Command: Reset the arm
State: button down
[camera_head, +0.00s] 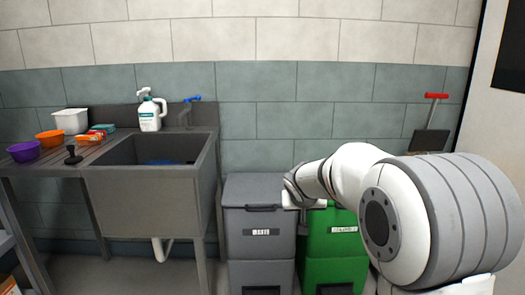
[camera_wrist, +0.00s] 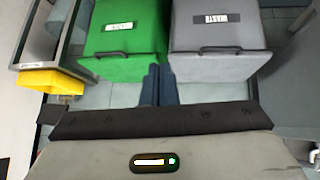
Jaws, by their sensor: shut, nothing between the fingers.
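My arm (camera_head: 350,180) reaches in from the right in the head view, with its wrist end in front of the bins. My gripper's fingers are hard to make out there. In the wrist view, my gripper (camera_wrist: 158,84) shows two dark blue fingers pressed together with nothing between them. The fingers point toward the gap between a green bin (camera_wrist: 125,40) and a grey bin (camera_wrist: 218,38). I cannot tell how far they are from the bins.
The grey bin (camera_head: 260,222) and green bin (camera_head: 330,245) stand right of a steel sink (camera_head: 145,205). A white pump bottle (camera_head: 149,113) stands behind the basin. Bowls, one purple (camera_head: 24,151) and one orange (camera_head: 50,138), sit at left. A yellow container (camera_wrist: 50,80) shows in the wrist view.

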jog(key=s+d+r+g+p, duration=0.1)
jog(key=s+r+p, duration=0.6)
jog(key=s, duration=0.4)
jog(key=s+d+r+g+y+p, duration=0.1)
jog(key=s+r+g+p, duration=0.1)
jog(key=s+r+p, duration=0.5)
jog(key=s+r+g+y+p, duration=0.1)
jog(key=s+r+p, duration=0.6)
jog(key=s, duration=0.9)
jog(key=shift+s+d+n+g+p, duration=0.25)
jog(key=shift+d+n+g+p, duration=0.15)
jog(key=shift+g+p, duration=0.3)
jog(key=shift+r, duration=0.1)
